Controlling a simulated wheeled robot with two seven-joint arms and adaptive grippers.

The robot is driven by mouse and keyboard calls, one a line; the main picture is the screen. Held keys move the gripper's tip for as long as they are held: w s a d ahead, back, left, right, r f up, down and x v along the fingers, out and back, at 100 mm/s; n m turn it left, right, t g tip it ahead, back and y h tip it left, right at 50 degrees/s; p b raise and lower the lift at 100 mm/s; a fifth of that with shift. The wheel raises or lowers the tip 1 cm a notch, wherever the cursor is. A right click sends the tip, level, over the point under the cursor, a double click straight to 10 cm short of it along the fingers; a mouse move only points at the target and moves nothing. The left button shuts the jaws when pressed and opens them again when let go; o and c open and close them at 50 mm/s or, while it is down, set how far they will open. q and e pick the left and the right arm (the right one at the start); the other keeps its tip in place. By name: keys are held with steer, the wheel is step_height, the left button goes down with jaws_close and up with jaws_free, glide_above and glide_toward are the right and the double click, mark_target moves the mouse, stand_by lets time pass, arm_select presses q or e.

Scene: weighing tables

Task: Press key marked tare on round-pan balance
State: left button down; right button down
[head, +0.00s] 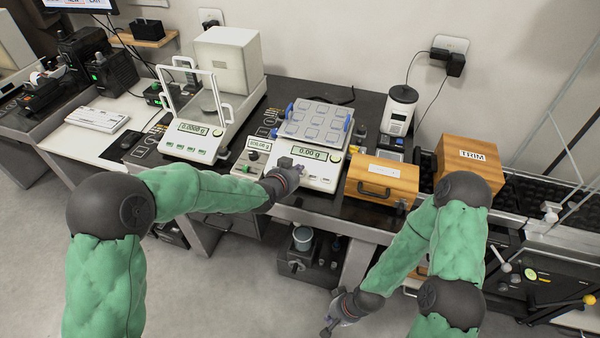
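Three weighing instruments stand on the dark table. The left balance (196,139) has an open glass-framed shield around what looks like a round pan (209,104), a display reading about 0.0008 g and several green keys. A small unit (252,156) with its own display stands in the middle. The right balance (319,170) reads 0.00 g, and a tray of square pads with blue handles (314,119) covers its pan. My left gripper (289,163) is over this balance's front left corner, hiding part of its keys; contact is unclear. My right gripper (328,328) hangs low before the table. Key markings are too small to read.
A wooden box (382,180) and a wooden box marked TRIM (468,155) stand at the right. A white cover box (228,59) stands at the back. A grey box with jars (303,258) is below the table.

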arm_select(q)
steer(key=r+p, duration=0.1)
steer(key=r, duration=0.1)
steer(key=s+r+p, duration=0.1)
steer(key=r+p, duration=0.1)
steer(key=shift+s+a+r, duration=0.2)
steer(key=shift+r, duration=0.2)
stand_by(0.4)
steer(key=shift+f, duration=0.1)
stand_by(0.4)
